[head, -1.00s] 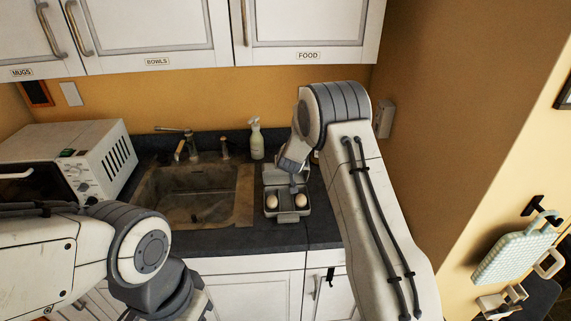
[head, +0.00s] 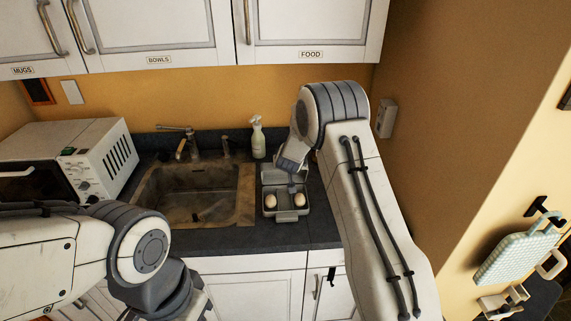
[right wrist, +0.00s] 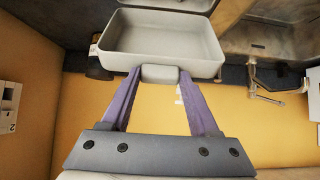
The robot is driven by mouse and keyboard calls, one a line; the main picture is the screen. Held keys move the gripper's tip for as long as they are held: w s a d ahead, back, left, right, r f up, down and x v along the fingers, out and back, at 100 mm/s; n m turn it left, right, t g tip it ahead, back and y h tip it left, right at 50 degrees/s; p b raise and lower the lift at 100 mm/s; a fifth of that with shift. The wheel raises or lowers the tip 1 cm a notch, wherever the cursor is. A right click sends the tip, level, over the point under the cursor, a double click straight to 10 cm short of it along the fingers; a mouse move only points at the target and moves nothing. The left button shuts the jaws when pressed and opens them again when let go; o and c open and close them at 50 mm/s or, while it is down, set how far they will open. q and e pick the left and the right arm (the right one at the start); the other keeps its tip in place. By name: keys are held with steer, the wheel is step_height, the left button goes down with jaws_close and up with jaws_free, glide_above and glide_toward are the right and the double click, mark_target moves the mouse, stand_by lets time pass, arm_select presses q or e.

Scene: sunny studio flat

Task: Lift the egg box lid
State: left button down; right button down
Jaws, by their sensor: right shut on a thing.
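The grey egg box (head: 290,217) stands on the dark counter right of the sink, with its lid (head: 272,175) raised at the back. Two pale eggs, one on the left (head: 270,201) and one on the right (head: 299,200), show in its open front part. My right gripper (head: 292,188) is at the box, partly hidden by my own arm. In the right wrist view its two purple fingers (right wrist: 160,74) are shut on the small grey tab of the lid (right wrist: 150,42). My left arm enters at the lower left, but its gripper is out of view.
The sink (head: 195,190) with its tap (head: 185,145) lies left of the box. A white microwave (head: 75,155) is farther left. Closed cupboards (head: 310,25) hang above. Bare counter (head: 270,237) lies in front.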

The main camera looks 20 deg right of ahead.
steer(key=shift+c, duration=0.6)
jaws_free()
steer(key=b+v, duration=0.1)
steer(key=v, duration=0.9)
steer(key=shift+s+r+b, duration=0.15)
steer(key=shift+b, duration=0.2)
steer(key=shift+c, duration=0.3)
